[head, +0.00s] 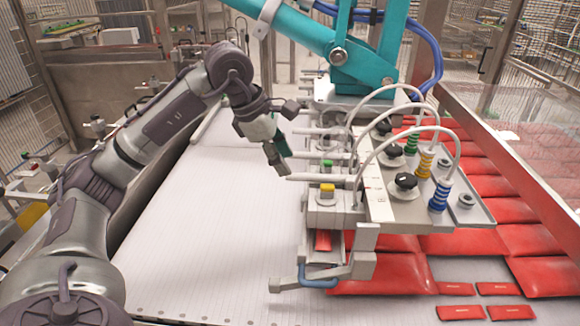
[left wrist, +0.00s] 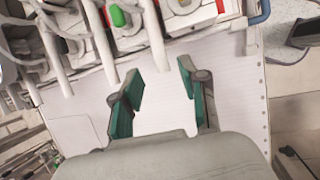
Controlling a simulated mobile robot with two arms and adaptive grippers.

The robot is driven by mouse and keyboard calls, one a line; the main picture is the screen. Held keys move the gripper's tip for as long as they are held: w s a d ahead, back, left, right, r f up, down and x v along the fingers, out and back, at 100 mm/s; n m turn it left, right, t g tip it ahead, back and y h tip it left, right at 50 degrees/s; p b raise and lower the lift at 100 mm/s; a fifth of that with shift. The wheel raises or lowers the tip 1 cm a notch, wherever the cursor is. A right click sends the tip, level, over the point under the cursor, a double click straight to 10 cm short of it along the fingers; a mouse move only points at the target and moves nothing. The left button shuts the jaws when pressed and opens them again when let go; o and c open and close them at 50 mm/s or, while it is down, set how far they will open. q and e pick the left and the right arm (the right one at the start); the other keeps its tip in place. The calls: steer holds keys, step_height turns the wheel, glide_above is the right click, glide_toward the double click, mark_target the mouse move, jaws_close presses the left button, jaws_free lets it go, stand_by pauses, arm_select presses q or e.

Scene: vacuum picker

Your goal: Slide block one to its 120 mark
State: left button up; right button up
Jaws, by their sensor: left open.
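The vacuum picker's grey plate (head: 425,208) carries black knobs and suction stems with green, yellow and blue springs. Blocks with pale rods pointing left line its left side. I cannot tell which is block one, and the scale marks are too small to read. My left gripper (head: 277,152) is open and empty, just left of the rods. In the left wrist view its green fingers (left wrist: 160,100) are apart, with the rods and a green button (left wrist: 117,16) beyond them.
A white conveyor belt (head: 205,235) lies clear below and left of the gripper. Red packs (head: 455,243) lie under and right of the picker. A teal picker arm (head: 360,60) with blue hoses stands above. A transparent guard (head: 515,105) is at right.

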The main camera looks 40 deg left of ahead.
mark_target(293, 175)
arm_select(q)
steer(key=x, duration=0.3)
steer(key=shift+d+f, duration=0.15)
steer(key=shift+w+f, duration=0.1)
steer(key=shift+f, duration=0.2)
jaws_close()
arm_select(e)
steer(key=shift+w+a+r, duration=0.35)
steer(key=shift+w+a, duration=0.35)
arm_select(q)
steer(key=shift+d, duration=0.1)
